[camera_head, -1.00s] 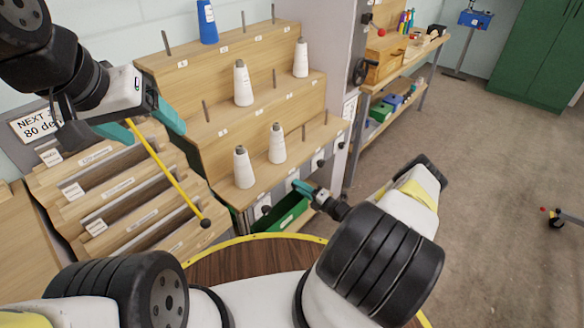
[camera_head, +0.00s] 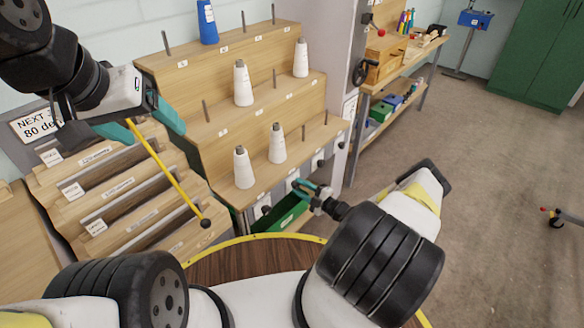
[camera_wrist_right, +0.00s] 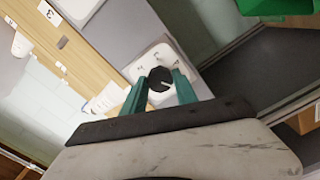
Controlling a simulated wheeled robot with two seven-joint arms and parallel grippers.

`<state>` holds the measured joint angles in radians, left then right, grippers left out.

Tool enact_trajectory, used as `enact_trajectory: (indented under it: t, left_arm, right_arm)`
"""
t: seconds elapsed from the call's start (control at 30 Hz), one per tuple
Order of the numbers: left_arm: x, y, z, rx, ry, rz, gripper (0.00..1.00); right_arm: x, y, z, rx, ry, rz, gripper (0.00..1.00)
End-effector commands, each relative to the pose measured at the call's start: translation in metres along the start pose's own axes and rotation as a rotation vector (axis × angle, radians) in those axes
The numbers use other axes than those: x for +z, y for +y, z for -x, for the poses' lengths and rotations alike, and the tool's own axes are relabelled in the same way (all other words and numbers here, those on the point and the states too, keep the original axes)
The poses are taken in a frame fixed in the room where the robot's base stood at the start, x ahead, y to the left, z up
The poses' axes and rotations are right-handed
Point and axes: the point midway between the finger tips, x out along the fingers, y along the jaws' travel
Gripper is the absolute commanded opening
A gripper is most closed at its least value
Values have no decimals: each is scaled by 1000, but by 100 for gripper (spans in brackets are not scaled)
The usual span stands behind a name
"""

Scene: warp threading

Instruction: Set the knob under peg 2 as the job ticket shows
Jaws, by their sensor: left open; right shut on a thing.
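My right gripper (camera_head: 305,189) is at the front face of the bottom step of the wooden peg rack (camera_head: 262,188). In the right wrist view, its green fingers (camera_wrist_right: 157,90) are shut on a round black knob (camera_wrist_right: 160,78), one finger on each side. The knob has a pale pointer line and sits on a white plate (camera_wrist_right: 162,55) with small marks I cannot read. My left gripper (camera_head: 156,116) is open at the upper left. A white card (camera_head: 37,123) behind it shows "NEXT" and "80 de", partly hidden by my left arm.
White spools (camera_head: 241,168) and a blue spool (camera_head: 207,22) stand on the rack. A yellow rod (camera_head: 170,172) with a black ball end hangs below my left gripper. A green bin (camera_head: 283,212) lies under the rack. Floor at the right is mostly clear.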

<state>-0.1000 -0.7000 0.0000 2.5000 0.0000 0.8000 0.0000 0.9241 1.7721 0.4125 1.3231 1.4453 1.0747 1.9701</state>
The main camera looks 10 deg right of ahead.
Motion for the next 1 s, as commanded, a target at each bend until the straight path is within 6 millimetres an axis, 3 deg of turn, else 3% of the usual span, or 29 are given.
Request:
enact_trajectory:
  t: [0.53,0.57,0.67,1.0]
  left_arm:
    - [0,0,0,0,0,0,76]
    - [0,0,0,0,0,0,76]
    - [0,0,0,0,0,0,76]
    - [0,0,0,0,0,0,76]
  right_arm:
    - [1,-1,1,-1,-3,-26,0]
    - [1,-1,1,-1,-3,-25,38]
    - [1,0,1,-1,-2,-25,56]
    - [0,0,3,0,-1,-24,56]
